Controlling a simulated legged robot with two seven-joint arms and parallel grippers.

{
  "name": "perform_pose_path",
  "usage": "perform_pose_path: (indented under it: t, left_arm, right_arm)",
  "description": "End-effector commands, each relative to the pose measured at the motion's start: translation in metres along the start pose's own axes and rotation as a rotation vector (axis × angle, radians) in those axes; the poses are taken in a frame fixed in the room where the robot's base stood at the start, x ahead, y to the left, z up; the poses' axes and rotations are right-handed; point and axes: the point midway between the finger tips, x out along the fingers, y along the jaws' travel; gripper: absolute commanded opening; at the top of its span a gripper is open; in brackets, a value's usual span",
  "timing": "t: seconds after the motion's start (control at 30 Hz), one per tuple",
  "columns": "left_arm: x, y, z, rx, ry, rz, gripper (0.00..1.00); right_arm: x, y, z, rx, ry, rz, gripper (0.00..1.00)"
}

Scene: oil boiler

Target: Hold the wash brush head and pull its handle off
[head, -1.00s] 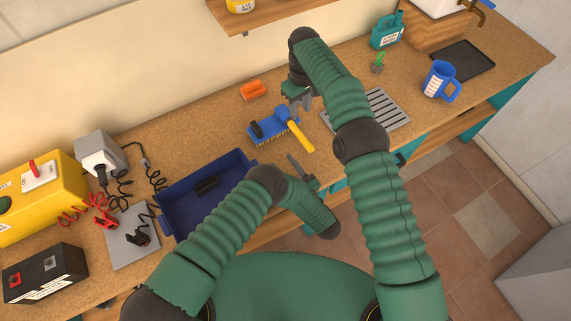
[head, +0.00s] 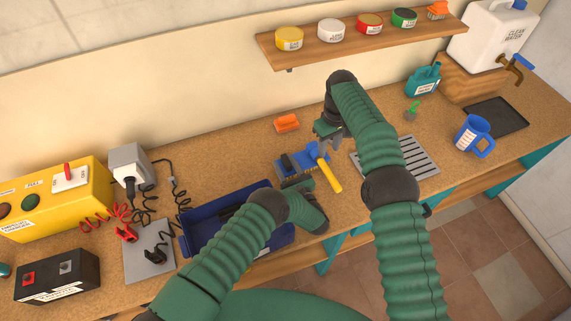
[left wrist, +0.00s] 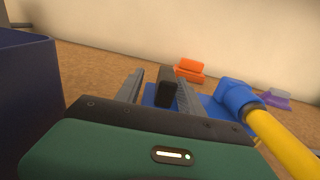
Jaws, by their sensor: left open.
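The wash brush lies on the counter: a blue head (head: 291,172) with a black block (head: 287,163) on top, a blue socket (head: 313,150) and a yellow handle (head: 329,175) slanting toward me. My left gripper (head: 297,183) is at the near side of the head. In the left wrist view, its open fingers (left wrist: 157,90) stand on either side of the black block (left wrist: 167,87); I cannot tell if they touch it. The yellow handle (left wrist: 282,143) shows at right there. My right gripper (head: 325,138) is just above and beside the socket; its finger gap is unclear.
A blue bin (head: 205,235) stands left of the brush, near my left arm. An orange brush (head: 287,123) lies behind it. A metal grate (head: 415,158), a blue jug (head: 473,135) and a black tray (head: 497,117) are to the right. A shelf (head: 350,43) overhangs behind.

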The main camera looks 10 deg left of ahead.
Motion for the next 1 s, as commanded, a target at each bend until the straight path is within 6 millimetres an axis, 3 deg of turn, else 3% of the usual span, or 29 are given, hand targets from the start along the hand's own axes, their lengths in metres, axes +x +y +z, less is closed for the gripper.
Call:
perform_pose_path:
  t: [0.23,0.57,1.0]
  left_arm:
    - [-0.0013,-0.0024,0.0005,0.001,-0.002,-0.001,0.43]
    - [0.0005,0.0002,-0.0002,-0.001,0.000,-0.001,0.00]
    - [-0.0005,-0.0006,-0.0010,0.000,0.002,-0.001,0.00]
  right_arm:
    - [-0.0003,0.0031,0.0017,0.002,0.002,-0.002,0.36]
    - [-0.0001,-0.0002,-0.0001,0.001,-0.001,0.001,0.36]
    - [0.0001,0.0012,0.0005,0.001,0.000,0.000,0.36]
